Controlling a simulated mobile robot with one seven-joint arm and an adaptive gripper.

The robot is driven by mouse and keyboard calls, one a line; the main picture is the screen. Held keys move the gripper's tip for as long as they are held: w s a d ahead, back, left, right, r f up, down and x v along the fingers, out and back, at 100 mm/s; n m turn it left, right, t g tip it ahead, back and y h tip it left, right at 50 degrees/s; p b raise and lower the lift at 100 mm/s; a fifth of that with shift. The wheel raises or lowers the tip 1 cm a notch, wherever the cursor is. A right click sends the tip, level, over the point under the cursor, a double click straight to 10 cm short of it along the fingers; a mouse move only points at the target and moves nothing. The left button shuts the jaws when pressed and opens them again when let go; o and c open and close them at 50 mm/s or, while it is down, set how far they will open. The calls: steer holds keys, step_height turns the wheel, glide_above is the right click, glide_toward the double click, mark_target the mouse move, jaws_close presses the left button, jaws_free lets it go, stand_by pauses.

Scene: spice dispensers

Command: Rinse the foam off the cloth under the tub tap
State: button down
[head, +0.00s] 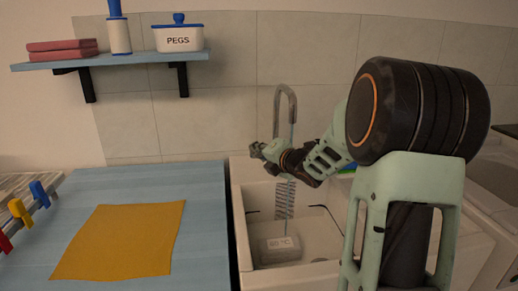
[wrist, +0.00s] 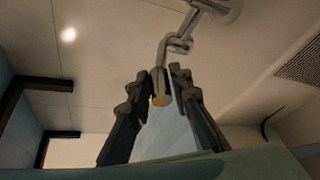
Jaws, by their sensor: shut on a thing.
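The tub tap (head: 284,105) is a grey curved pipe at the back of the pale tub (head: 240,200). My gripper (head: 258,150) is beside the tap's downturned end, above the tub. In the wrist view the spout (wrist: 162,60) shows by my fingertips (wrist: 158,85), its orange-rimmed mouth between them. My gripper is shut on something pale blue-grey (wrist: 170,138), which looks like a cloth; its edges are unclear. A pale striped piece (head: 285,200) hangs below my wrist in the tub. I cannot tell whether it is the same cloth. Foam and running water cannot be made out.
A pale labelled block (head: 281,247) sits in the tub. A flat yellow cloth (head: 120,242) lies on the blue counter (head: 200,195) at left, beside coloured pegs (head: 20,211). A wall shelf (head: 130,60) holds a PEGS box (head: 179,38) and folded pink cloths (head: 62,50).

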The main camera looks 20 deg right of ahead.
steer(key=shift+r, duration=0.1)
stand_by(0.3)
steer(key=c, duration=1.7)
jaws_free()
steer(key=shift+c, duration=0.2)
steer(key=v, duration=1.2)
